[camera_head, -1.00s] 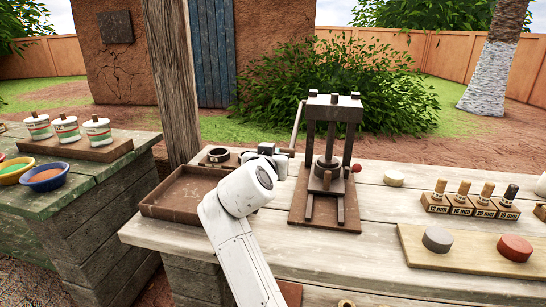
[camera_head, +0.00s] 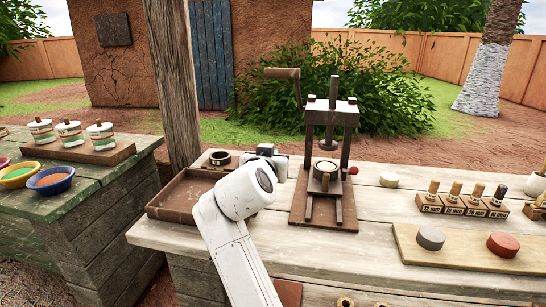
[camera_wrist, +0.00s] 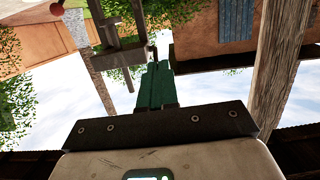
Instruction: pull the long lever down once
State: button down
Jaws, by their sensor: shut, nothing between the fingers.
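The press (camera_head: 331,112) stands upright on the bench, with dark posts and a brown base. Its long lever (camera_head: 298,93) rises from the left side of the press head, with its brown grip (camera_head: 282,73) at the top. The ram plate (camera_head: 329,143) is raised, above a round mould (camera_head: 325,169) with a pale top. My gripper (camera_wrist: 154,64) has green fingers, shut and empty in the wrist view. In the head view it is left of the press, well below the lever grip, and its fingertips are hard to make out. The press (camera_wrist: 118,50) also shows in the wrist view.
A brown tray (camera_head: 160,211) lies left of my arm, with a dark ring (camera_head: 220,158) behind it. Stamps (camera_head: 462,196) and a board (camera_head: 465,262) with two discs are on the right. A wooden post (camera_head: 172,80) stands behind the tray.

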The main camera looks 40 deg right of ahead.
jog(key=v, duration=0.8)
jog(key=shift+a+f, duration=0.15)
jog(key=s+f+n+g+y+p, duration=0.25)
jog(key=s+f, duration=0.25)
jog(key=f, duration=0.4)
jog(key=s+f+n+g+y+p, duration=0.1)
jog(key=s+f+n+y+p, duration=0.15)
jog(key=s+f, duration=0.5)
jog(key=s+a+f+n+g+y+p, duration=0.2)
jog(key=s+f, duration=0.4)
jog(key=s, duration=0.4)
jog(key=s+a+f+n+g+y+p, duration=0.2)
jog(key=s+a+f+y, duration=0.3)
jog(key=s, duration=0.6)
notch_tip(320, 180, down, 2)
jog(key=shift+f+n+g, duration=0.1)
jog(key=shift+n+g, duration=0.4)
jog(key=shift+g, duration=0.15)
jog(key=shift+s+a, duration=0.1)
